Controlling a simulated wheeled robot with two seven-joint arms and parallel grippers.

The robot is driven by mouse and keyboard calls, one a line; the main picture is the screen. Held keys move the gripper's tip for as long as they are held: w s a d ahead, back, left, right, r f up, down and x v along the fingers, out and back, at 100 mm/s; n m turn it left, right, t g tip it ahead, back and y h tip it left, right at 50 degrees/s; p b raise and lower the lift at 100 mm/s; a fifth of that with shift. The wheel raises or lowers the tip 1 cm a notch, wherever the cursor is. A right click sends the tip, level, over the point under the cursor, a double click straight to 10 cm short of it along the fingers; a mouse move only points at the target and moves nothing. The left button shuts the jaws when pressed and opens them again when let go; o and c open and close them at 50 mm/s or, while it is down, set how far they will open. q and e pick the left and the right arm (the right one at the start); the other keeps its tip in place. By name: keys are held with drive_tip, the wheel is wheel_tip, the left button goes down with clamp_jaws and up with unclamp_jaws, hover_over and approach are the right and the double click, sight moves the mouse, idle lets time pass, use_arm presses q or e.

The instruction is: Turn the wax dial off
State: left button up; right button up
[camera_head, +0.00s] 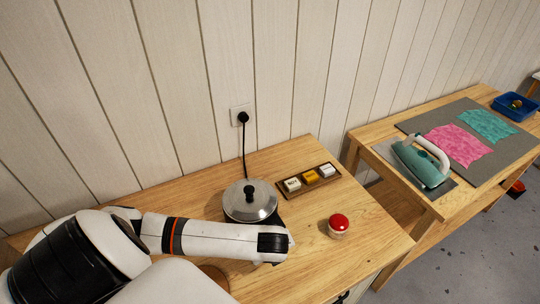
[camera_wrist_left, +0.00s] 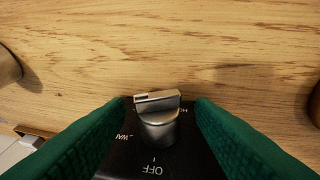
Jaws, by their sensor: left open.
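The wax dial (camera_wrist_left: 158,122) is a silver knob with a raised bar grip, on a black panel (camera_wrist_left: 150,158) in the left wrist view. Its bar lies roughly across the picture, with a dark mark at the left end. OFF is printed upside down below the knob. Partly covered labels starting "WA" and "H" show left and right. My left gripper (camera_wrist_left: 161,104) is open, its green fingers on either side of the dial with small gaps visible. In the head view my left wrist hides the dial and fingers. My right gripper is not in view.
A lidded metal pot (camera_head: 250,202) stands on the burner just behind my left wrist. A tray of labelled blocks (camera_head: 312,180) and a red button (camera_head: 339,224) are to the right. An iron (camera_head: 420,163) rests on the farther table.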

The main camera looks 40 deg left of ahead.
use_arm(q)
drive_tip(key=c, duration=1)
drive_tip(key=shift+o, duration=0.2)
drive_tip(key=shift+s+a+f+t+h+b, duration=0.1)
drive_tip(key=shift+s+t+h+b, duration=0.1)
drive_tip(key=shift+t, duration=0.4)
drive_tip(key=shift+s+f+t+h+b, duration=0.1)
drive_tip(key=shift+t+h+b, duration=0.1)
drive_tip(key=shift+t, duration=0.4)
drive_tip(key=shift+s+f+n+t+h+b, duration=0.1)
drive_tip(key=shift+f+n+t+h+b, duration=0.15)
drive_tip(key=shift+n+t+b, duration=0.4)
drive_tip(key=t+b, duration=0.2)
drive_tip(key=b, duration=0.2)
drive_tip(key=f+n+t+h+b, duration=0.1)
drive_tip(key=t+b, duration=0.2)
drive_tip(key=b, duration=0.1)
drive_tip(key=t+h+b, duration=0.1)
drive_tip(key=t+b, duration=0.1)
drive_tip(key=b, duration=0.2)
drive_tip(key=shift+s+a+f+n+t+b, duration=0.15)
drive_tip(key=shift+s+n+t+b, duration=0.15)
drive_tip(key=shift+b, duration=0.1)
drive_tip(key=shift+r+t+b, duration=0.25)
drive_tip(key=shift+t+b, duration=0.2)
drive_tip(key=shift+b, duration=0.5)
